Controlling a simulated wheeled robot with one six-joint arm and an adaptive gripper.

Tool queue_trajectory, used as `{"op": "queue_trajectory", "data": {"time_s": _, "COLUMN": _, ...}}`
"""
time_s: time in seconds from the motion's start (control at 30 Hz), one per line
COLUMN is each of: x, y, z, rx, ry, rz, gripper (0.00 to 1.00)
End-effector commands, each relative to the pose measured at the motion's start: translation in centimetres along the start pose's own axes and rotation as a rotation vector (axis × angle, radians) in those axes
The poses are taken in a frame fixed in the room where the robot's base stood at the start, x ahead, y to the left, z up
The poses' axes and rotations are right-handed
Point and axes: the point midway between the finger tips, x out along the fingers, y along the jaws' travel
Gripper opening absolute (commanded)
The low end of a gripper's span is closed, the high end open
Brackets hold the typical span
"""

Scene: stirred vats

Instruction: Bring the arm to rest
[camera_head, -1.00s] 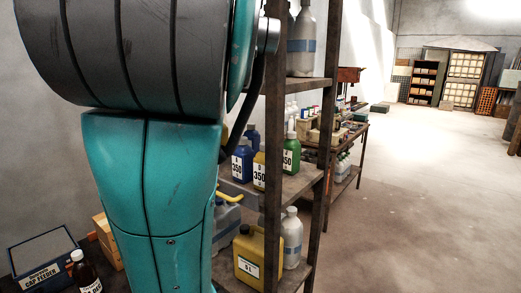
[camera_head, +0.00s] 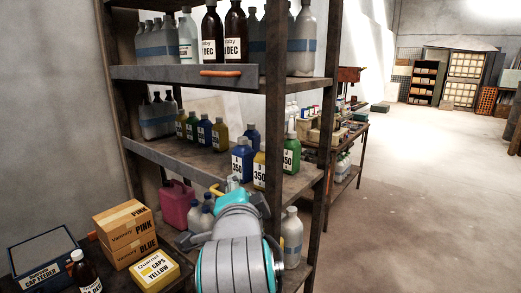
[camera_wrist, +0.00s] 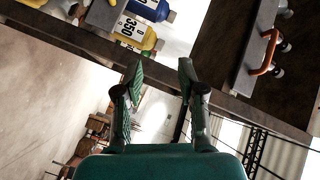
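My arm (camera_head: 238,245) reaches from the bottom of the head view toward the middle shelf of the metal rack. It stands in front of the lower right part of the rack and hides some of the containers there. In the wrist view my gripper (camera_wrist: 160,72) has its two fingers apart, with nothing between them. Past the fingertips runs a dark rack beam, and numbered bottles (camera_wrist: 132,28) lie beyond it at the upper left. Whether the fingers touch the rack cannot be told.
The rack's upper shelf (camera_head: 180,75) with an orange handle holds several bottles. Its middle shelf (camera_head: 180,158) holds numbered bottles. The floor (camera_head: 420,200) to the right is clear.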

Motion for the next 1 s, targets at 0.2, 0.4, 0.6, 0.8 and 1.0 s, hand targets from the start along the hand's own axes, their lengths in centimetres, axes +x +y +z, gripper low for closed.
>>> {"op": "queue_trajectory", "data": {"time_s": 0.2, "x": 0.9, "y": 8.6, "z": 1.4, "rx": -0.176, "ry": -0.006, "rz": 0.009, "gripper": 0.39}}
{"op": "queue_trajectory", "data": {"time_s": 0.4, "x": 0.4, "y": 15.9, "z": 2.4, "rx": -0.321, "ry": -0.021, "rz": 0.011, "gripper": 0.39}}
{"op": "queue_trajectory", "data": {"time_s": 0.6, "x": -1.4, "y": 23.0, "z": 3.1, "rx": -0.453, "ry": -0.04, "rz": 0.013, "gripper": 0.39}}
{"op": "queue_trajectory", "data": {"time_s": 0.8, "x": -4.3, "y": 29.5, "z": 3.6, "rx": -0.57, "ry": -0.059, "rz": 0.015, "gripper": 0.39}}
{"op": "queue_trajectory", "data": {"time_s": 1.0, "x": -8.3, "y": 35.2, "z": 3.9, "rx": -0.673, "ry": -0.079, "rz": 0.018, "gripper": 0.39}}
